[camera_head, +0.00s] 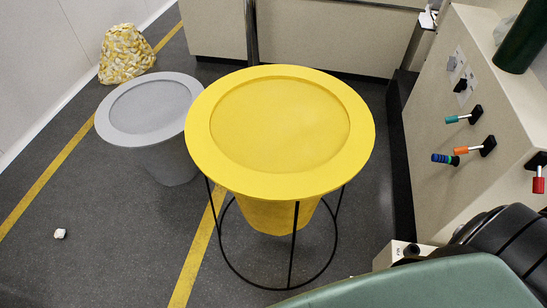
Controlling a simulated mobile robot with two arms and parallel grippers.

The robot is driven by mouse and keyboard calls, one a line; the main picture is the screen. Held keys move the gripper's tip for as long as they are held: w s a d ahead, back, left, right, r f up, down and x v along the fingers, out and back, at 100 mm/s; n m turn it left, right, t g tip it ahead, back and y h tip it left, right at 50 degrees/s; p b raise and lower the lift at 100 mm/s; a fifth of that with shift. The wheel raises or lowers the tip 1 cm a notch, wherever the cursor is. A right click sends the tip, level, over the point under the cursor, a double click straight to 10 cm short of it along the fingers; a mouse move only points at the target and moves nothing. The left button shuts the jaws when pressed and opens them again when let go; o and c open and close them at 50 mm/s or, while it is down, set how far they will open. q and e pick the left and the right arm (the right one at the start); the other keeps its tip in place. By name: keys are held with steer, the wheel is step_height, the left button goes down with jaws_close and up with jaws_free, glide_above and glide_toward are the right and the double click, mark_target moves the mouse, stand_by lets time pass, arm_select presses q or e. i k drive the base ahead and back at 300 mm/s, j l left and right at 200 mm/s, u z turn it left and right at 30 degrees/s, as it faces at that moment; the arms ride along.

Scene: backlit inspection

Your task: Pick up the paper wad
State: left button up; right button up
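A small white crumpled lump, the paper wad (60,233), lies on the dark grey floor at the lower left. It sits just right of a yellow floor line, with bare floor around it. Neither of my grippers shows in the head view, so I cannot see whether they are open or shut.
A yellow bin (203,133) in a black wire stand fills the middle. A grey bin (112,130) and a yellow-white patterned sack (126,55) stand behind left. A beige panel (425,130) with coloured levers is right. A green padded surface (430,285) covers the lower right.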

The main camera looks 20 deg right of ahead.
mark_target(60, 234)
steer(key=u, duration=1.25)
steer(key=i+z, duration=0.1)
steer(key=i, duration=0.3)
steer(key=i+j+z, duration=0.1)
steer(key=i, duration=0.3)
steer(key=j, duration=0.1)
